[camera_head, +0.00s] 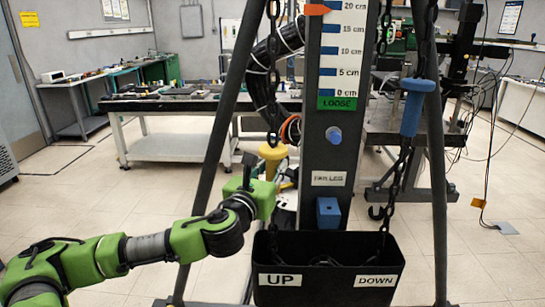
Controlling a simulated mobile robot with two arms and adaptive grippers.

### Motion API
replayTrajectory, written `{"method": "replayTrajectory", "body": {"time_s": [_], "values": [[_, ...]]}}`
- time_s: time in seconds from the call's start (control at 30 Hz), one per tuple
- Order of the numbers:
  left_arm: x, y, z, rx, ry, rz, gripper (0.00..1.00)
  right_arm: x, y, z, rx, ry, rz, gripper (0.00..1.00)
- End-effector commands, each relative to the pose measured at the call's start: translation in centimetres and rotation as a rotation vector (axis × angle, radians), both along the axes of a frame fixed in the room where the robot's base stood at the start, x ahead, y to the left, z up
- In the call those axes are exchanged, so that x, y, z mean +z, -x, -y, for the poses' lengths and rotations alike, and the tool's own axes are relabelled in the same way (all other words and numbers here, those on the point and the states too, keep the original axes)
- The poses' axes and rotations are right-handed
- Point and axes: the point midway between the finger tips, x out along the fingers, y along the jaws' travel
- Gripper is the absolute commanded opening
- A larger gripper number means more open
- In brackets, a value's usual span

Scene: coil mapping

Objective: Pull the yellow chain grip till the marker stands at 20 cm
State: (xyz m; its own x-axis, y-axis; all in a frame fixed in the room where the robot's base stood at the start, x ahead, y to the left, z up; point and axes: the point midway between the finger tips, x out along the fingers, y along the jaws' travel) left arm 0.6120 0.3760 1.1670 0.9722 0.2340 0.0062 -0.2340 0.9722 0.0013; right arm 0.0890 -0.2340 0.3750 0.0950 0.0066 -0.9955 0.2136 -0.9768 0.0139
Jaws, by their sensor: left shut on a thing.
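The yellow chain grip (272,154) hangs on the left black chain (272,95), above the black bin. My left gripper (271,173) is at the end of the green arm, shut on the lower part of the yellow grip; its fingers are mostly hidden. The orange marker (317,9) stands at the top of the white scale (343,50), about level with the 20 cm label. A blue chain grip (414,106) hangs on the right chain. My right gripper is not in view.
The black bin (328,293), labelled UP and DOWN, stands below the chains. Dark frame legs (215,140) flank the post (328,204), which carries a blue block. Benches with equipment stand behind; the floor at left is clear.

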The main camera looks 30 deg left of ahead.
Motion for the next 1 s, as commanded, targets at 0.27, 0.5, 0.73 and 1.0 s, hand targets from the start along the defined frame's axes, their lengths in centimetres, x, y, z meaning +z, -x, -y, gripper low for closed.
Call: {"method": "replayTrajectory", "body": {"time_s": [0.27, 0.5, 0.73, 1.0], "values": [[-3.5, 0.0, 0.1, -0.001, 0.006, -0.019, 0.0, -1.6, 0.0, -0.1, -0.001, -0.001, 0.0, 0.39], [-3.4, 0.0, 0.1, -0.001, 0.006, -0.017, 0.0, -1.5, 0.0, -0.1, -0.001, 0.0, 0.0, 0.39], [-3.2, 0.0, 0.0, -0.001, 0.005, -0.012, 0.42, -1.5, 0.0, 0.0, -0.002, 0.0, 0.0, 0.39], [-2.9, 0.0, 0.0, -0.001, 0.003, -0.007, 0.42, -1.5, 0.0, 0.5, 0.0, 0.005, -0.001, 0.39]]}}
